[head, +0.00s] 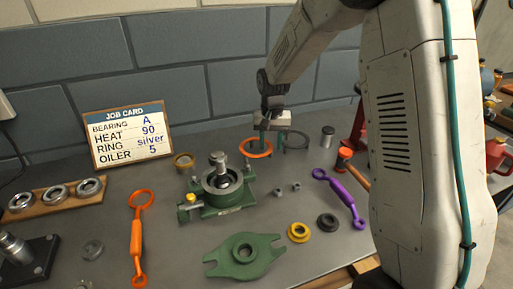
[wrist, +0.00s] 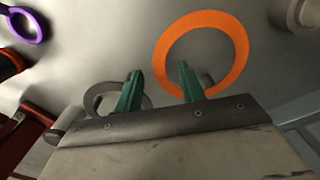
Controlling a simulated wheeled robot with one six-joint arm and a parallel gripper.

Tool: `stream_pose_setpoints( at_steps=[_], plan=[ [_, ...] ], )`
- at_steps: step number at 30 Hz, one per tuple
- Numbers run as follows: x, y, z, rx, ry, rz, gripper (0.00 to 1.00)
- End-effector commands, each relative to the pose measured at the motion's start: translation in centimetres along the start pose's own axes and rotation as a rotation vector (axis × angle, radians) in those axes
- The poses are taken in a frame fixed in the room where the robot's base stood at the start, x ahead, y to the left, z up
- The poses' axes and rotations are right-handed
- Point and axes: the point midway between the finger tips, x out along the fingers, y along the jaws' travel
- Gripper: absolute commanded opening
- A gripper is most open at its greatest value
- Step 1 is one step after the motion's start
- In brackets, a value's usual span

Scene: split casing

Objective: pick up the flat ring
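A flat orange ring (head: 257,156) lies on the bench below my gripper. In the wrist view the orange ring (wrist: 241,52) is at upper centre right, with one finger overlapping its near edge. A flat grey ring (head: 307,142) lies just right of it in the head view. In the wrist view the grey ring (wrist: 88,100) is partly hidden behind the other finger. My gripper (wrist: 159,72) is open, its green fingers apart with nothing between them. In the head view my gripper (head: 273,142) is over the space between the two rings. Whether a fingertip touches either ring cannot be told.
The job card (head: 126,134) reads ring silver. A green casing half (head: 223,195) with a shaft stands left of the rings; another green casing half (head: 243,256) lies in front. A purple spanner (head: 339,197) and red-headed hammer (head: 345,155) lie right. A wall is close behind.

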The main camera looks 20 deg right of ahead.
Motion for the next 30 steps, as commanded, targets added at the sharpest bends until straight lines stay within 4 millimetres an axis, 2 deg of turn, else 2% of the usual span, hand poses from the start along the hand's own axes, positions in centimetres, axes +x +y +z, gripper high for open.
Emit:
stream_pose_setpoints(
  at_steps=[9,13,14,25,30],
  plan=[
    [0.1,0.0,0.0,0.000,0.000,0.000,0.39],
    [0.1,0.0,0.0,0.000,0.000,0.000,0.03],
    [0.1,0.0,0.0,0.000,0.000,0.000,0.00],
    [0.0,0.0,0.0,0.000,0.001,0.000,0.00],
    [-1.9,0.0,-0.1,0.000,0.004,-0.001,0.00]
  ],
)
